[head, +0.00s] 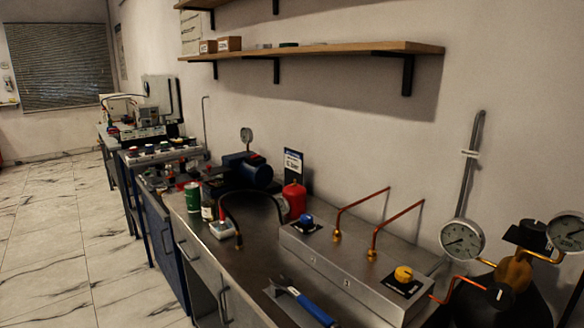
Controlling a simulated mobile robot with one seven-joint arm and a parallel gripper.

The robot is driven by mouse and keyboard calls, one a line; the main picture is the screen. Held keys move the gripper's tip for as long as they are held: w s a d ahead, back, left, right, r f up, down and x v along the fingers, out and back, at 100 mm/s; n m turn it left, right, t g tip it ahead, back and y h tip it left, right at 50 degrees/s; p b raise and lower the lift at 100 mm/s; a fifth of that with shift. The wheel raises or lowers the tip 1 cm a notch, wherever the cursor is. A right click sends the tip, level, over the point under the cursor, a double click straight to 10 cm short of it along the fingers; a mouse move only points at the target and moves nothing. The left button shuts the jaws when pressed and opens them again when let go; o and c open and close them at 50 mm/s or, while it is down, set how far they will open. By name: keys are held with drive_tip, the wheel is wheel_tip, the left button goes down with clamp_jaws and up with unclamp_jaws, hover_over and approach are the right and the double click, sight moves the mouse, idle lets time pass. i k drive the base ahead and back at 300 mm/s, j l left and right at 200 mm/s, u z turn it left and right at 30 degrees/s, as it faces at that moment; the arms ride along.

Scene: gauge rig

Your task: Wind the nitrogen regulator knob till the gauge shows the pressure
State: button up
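A brass regulator body (514,273) stands at the lower right on a dark cylinder. A black knob (500,296) is at its front and another black knob-like part (526,236) is on top. A round white-faced gauge (462,240) is on the left of the regulator, and a second gauge (567,232) is at the right edge, partly cut off. Their needles and scales are too small to read surely. A dark card (293,163) stands against the wall with a white figure that seems to end in "bar". My gripper is not in view.
A steel manifold box (345,268) with a blue knob (306,221), a yellow knob (403,274) and copper pipes is on the bench. A blue-handled tool (305,305) lies in front. A red canister (294,199) and a motor unit (250,172) stand behind. The floor (60,235) is clear at left.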

sight(499, 296)
drive_tip(key=z, duration=1.15)
